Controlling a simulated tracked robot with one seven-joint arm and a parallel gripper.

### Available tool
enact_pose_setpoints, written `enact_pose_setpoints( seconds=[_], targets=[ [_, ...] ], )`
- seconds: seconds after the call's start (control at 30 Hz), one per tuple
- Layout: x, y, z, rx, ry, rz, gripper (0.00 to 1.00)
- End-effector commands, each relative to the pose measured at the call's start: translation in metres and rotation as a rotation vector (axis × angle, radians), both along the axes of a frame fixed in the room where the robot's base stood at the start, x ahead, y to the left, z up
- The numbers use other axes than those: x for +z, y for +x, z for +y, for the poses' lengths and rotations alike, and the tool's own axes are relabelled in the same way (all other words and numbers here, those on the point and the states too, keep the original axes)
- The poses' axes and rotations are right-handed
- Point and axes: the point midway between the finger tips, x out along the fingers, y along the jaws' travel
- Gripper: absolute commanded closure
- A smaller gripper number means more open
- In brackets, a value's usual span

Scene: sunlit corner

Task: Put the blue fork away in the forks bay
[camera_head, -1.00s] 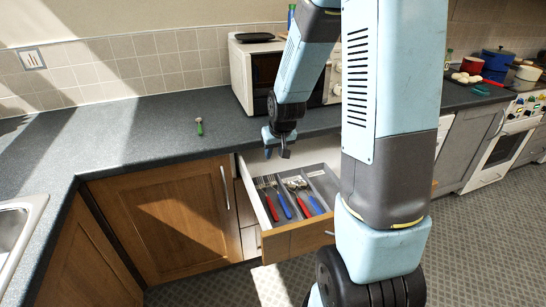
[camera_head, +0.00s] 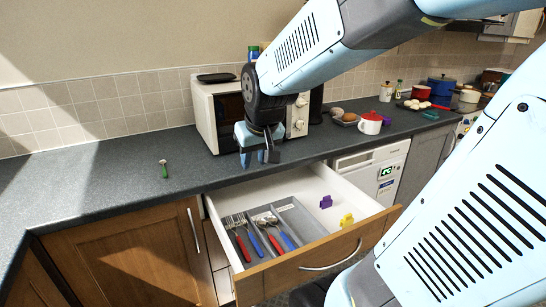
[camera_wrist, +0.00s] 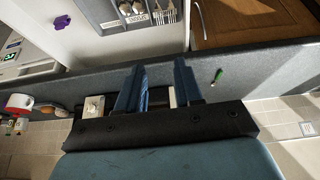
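The open drawer holds a grey cutlery tray (camera_head: 300,222) with several bays. The left bay has fork heads, with a red handle (camera_head: 243,248) and a blue-handled fork (camera_head: 254,240) that appears to lie there. The bay beside it holds spoons (camera_head: 268,220), with a red and a blue handle below them. In the wrist view, fork heads (camera_wrist: 165,12) and spoons (camera_wrist: 135,8) show at the top edge, and one bay is labelled for spoons. My gripper (camera_head: 263,157) hangs over the counter edge behind the drawer. In the wrist view its fingers (camera_wrist: 159,88) are apart and appear empty.
A green-handled utensil (camera_head: 163,169) lies on the grey counter (camera_head: 110,183). A purple piece (camera_head: 326,202) and a yellow piece (camera_head: 347,220) lie in the drawer's right part. A microwave (camera_head: 205,117) and a red-white pot (camera_head: 370,123) stand behind. The left counter is mostly clear.

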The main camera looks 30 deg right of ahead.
Motion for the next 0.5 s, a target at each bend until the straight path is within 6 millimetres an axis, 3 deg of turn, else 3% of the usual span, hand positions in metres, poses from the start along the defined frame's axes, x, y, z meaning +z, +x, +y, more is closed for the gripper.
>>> enact_pose_setpoints(
  seconds=[0.1,0.3,0.5],
  targets=[
    [0.02,-0.031,0.002,0.002,0.003,-0.017,0.65],
    [0.043,-0.077,0.003,0.003,0.013,-0.032,0.65],
    [0.051,-0.105,0.005,0.003,0.021,-0.036,0.65]
  ],
)
